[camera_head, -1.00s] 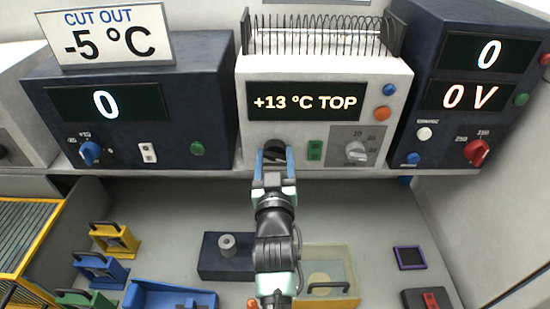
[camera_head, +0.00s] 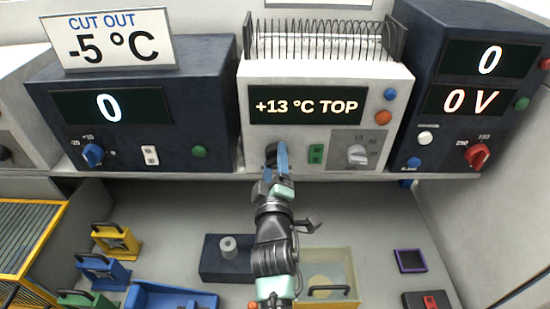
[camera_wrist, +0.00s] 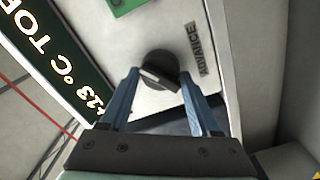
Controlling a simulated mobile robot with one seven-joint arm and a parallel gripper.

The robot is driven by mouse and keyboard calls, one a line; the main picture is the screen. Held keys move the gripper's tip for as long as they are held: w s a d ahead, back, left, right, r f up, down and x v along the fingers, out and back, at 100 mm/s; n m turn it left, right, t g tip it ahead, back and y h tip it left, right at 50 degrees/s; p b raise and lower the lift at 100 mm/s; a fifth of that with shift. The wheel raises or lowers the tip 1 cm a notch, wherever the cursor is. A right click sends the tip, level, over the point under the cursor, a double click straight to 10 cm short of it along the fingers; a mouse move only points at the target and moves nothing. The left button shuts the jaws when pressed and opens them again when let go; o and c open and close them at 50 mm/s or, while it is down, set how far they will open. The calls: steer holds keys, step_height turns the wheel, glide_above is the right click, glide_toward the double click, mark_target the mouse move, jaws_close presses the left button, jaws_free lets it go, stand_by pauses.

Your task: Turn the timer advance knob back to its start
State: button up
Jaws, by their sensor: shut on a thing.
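The timer advance knob (camera_wrist: 160,68) is a round black knob with a pale pointer bar, on the white unit with the "+13 °C TOP" display. The word ADVANCE stands beside it in the wrist view. My gripper (camera_wrist: 158,85) has its two blue fingers on either side of the knob, shut on it. In the head view my gripper (camera_head: 276,155) reaches up to the lower left of the white unit (camera_head: 310,75) and covers most of the knob. The wrist view is rolled, with the display text running diagonally.
A green switch (camera_head: 316,154) and a grey dial plate (camera_head: 358,150) sit right of the knob. Dark blue units (camera_head: 215,110) (camera_head: 425,60) flank the white one. A dark block (camera_head: 212,262) and a clear yellow-based box (camera_head: 340,265) lie below.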

steer(key=n+p, duration=0.2)
steer(key=n, duration=0.3)
steer(key=shift+n, duration=0.3)
steer(key=n+p, duration=0.1)
steer(key=n, duration=0.4)
steer(key=shift+f, duration=0.2)
steer(key=shift+n, duration=0.3)
steer(key=o, duration=1.4)
steer(key=shift+s+p, duration=0.15)
steer(key=shift+p, duration=0.15)
steer(key=s+p, duration=0.5)
steer(key=s, duration=0.7)
steer(key=shift+s, duration=0.35)
